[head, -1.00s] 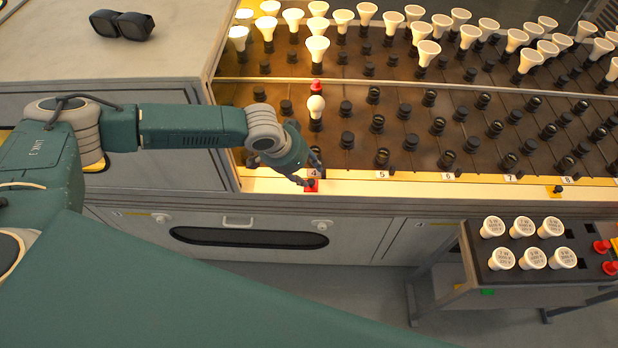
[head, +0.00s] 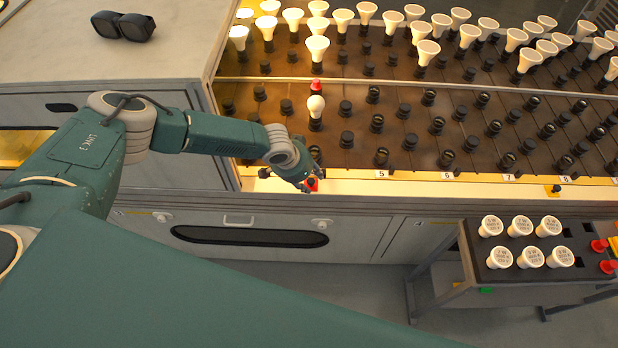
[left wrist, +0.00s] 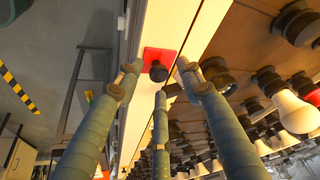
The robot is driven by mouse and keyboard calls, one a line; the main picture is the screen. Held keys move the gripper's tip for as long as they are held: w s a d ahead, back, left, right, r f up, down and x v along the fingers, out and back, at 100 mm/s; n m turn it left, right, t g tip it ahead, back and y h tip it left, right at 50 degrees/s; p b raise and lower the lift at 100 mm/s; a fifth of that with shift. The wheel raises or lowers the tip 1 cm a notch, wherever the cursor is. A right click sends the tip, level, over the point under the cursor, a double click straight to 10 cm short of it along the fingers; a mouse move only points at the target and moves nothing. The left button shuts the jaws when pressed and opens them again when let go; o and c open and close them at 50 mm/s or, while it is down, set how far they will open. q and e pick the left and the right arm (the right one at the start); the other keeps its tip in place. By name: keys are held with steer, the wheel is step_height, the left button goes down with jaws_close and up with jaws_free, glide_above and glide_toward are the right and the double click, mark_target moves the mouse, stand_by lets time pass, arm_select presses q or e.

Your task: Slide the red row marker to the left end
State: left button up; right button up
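The red row marker (head: 313,184) is a small red plate with a black knob, on the pale front ledge of the rack near where row label 4 stood. In the left wrist view the red plate (left wrist: 150,55) and its black knob lie just beyond my fingertips. My left gripper (head: 307,186) is over the marker and partly hides it in the head view. My right gripper is not in view.
The rack (head: 400,140) holds several rows of black sockets, with white bulbs at the back. A bulb tray (head: 490,262) stands front right.

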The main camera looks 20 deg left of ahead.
arm_select(q)
steer(key=shift+f, duration=0.1)
jaws_close()
steer(key=a, duration=0.2)
steer(key=s+a, duration=0.1)
steer(key=a, duration=0.2)
steer(key=s+a+p, duration=0.1)
steer(key=a, duration=0.2)
steer(key=shift+d, duration=0.1)
jaws_free()
steer(key=shift+d, duration=0.1)
steer(key=shift+s, duration=0.1)
steer(key=v, duration=1.2)
